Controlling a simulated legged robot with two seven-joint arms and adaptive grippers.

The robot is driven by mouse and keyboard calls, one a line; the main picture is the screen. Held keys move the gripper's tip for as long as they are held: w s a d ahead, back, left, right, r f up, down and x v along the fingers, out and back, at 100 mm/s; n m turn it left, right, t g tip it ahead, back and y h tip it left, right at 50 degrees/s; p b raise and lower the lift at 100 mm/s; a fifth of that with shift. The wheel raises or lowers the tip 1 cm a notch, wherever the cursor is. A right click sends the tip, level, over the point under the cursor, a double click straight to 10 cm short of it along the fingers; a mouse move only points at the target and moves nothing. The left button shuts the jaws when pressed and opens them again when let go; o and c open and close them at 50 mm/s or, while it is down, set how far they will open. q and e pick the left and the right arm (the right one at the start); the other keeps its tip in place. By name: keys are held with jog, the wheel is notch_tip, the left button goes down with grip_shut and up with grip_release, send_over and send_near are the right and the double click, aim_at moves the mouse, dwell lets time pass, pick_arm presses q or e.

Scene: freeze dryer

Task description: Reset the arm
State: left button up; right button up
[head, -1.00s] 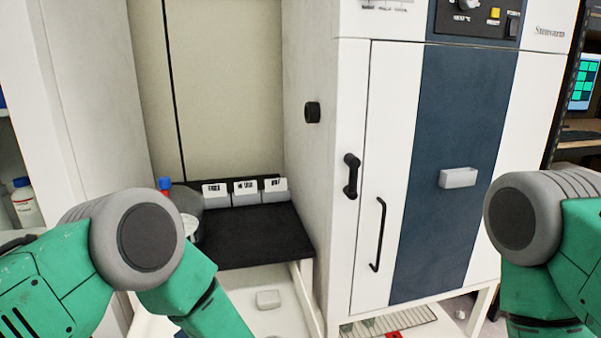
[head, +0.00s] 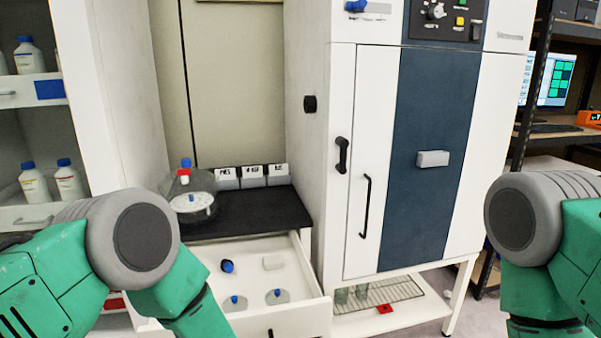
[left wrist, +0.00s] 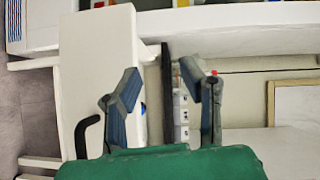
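My left arm (head: 130,250) comes in from the left in the head view, bent at the elbow; its gripper is below the picture there. The left wrist view shows my left gripper (left wrist: 163,95) with its two fingers spread apart and nothing between them. Behind the fingers lie a white panel and a dark edge with white boxes. My right arm (head: 540,235) shows at the right edge of the head view, and its gripper is out of view. The freeze dryer (head: 435,150) stands with its white and blue door shut.
An open white drawer (head: 322,308) holds several blue-capped items. Above it, a black shelf (head: 255,212) carries a round lidded vessel (head: 193,207) and three labelled boxes (head: 252,177). Shelves with bottles (head: 33,185) stand at the left. A rack with a monitor (head: 556,80) stands at the right.

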pick_arm(q)
jog(key=s+a+f+n+g+h+b, duration=0.1)
jog(key=s+f+h+b, duration=0.1)
jog(key=s+f+h, duration=0.5)
jog(key=s+a+f+n+g+h+b, duration=0.1)
jog(key=s+f+h+b, duration=0.15)
jog(key=f, duration=0.75)
jog(key=s+a+f+n+g+h+b, duration=0.1)
jog(key=s+g, duration=0.3)
jog(key=s, duration=0.7)
jog(key=s+a+f+n+g+h+b, duration=0.1)
jog(key=s+f+n+g+h, duration=0.2)
jog(key=s, duration=0.8)
jog(key=shift+a+f+g+b, duration=0.2)
jog(key=shift+f+g+b, duration=0.15)
jog(key=shift+g, duration=0.45)
jog(key=shift+w, duration=0.15)
